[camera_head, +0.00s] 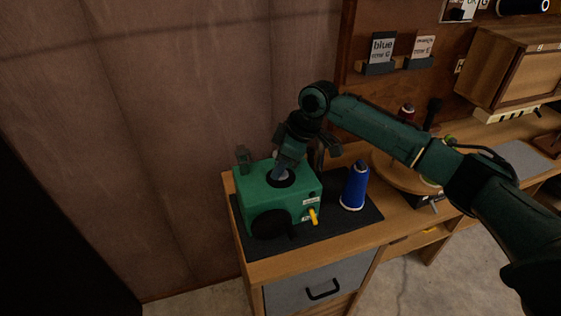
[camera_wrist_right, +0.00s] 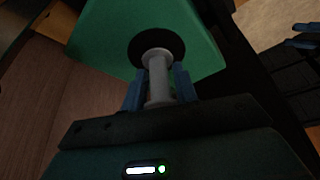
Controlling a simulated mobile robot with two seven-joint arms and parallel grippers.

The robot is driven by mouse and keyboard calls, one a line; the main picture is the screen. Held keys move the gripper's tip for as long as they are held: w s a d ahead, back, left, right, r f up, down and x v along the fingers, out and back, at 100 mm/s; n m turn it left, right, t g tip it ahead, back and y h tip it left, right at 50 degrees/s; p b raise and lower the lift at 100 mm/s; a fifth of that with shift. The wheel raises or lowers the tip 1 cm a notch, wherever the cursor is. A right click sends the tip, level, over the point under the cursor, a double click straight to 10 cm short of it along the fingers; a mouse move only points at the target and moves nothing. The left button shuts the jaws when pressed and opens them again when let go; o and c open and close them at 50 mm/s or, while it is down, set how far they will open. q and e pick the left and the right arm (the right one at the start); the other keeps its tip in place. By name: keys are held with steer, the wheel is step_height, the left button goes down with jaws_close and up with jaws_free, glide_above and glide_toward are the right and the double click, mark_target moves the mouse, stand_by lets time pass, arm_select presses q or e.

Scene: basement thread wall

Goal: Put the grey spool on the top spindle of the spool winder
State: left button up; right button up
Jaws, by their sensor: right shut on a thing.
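The green spool winder (camera_head: 252,190) stands on a dark mat at the left end of the wooden bench. My right gripper (camera_head: 284,177) points down at the black disc on the winder's top. In the right wrist view, my right gripper (camera_wrist_right: 160,92) is shut on the grey spool (camera_wrist_right: 159,82), one finger on each side. The spool's far end is at the middle of the winder's black disc (camera_wrist_right: 140,38). The spindle itself is hidden, so I cannot tell how far the spool is on it. My left gripper is not in view.
A blue thread cone (camera_head: 355,186) stands close to the right of the winder on the dark mat (camera_head: 335,226). A round wooden turntable (camera_head: 391,174) is further right. A pegboard wall with small labelled holders (camera_head: 381,54) rises behind.

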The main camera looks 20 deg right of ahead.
steer(key=o, duration=1)
steer(key=v, duration=0.5)
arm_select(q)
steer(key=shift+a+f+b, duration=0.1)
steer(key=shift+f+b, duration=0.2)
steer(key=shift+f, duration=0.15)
arm_select(e)
steer(key=v, duration=0.8)
steer(key=shift+r, duration=0.1)
